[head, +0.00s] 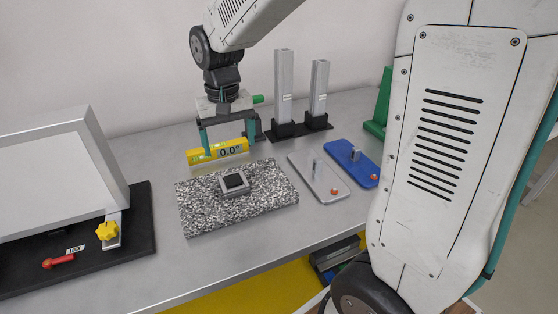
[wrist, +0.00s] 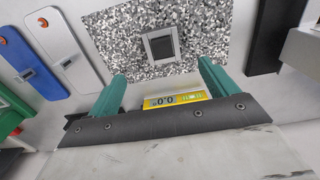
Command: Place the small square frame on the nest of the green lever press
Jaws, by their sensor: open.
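The small square frame (head: 237,193) is grey with a black block in its middle and lies on the speckled granite plate (head: 270,207). It also shows at the top of the wrist view (wrist: 146,48). My gripper (head: 229,146) is open and empty, above the table behind the plate. In the wrist view its two teal fingers (wrist: 163,72) stand wide apart, short of the frame. A green part (head: 379,108), probably the lever press, shows at the back right, mostly hidden by my arm. Its nest is not visible.
A yellow level reading 0.0° (head: 205,154) stands by my fingers, behind the plate. Grey (head: 318,186) and blue (head: 367,172) plates with pins lie to the right. Two grey posts (head: 284,85) stand behind. A light box (head: 50,190) on a black base fills the left.

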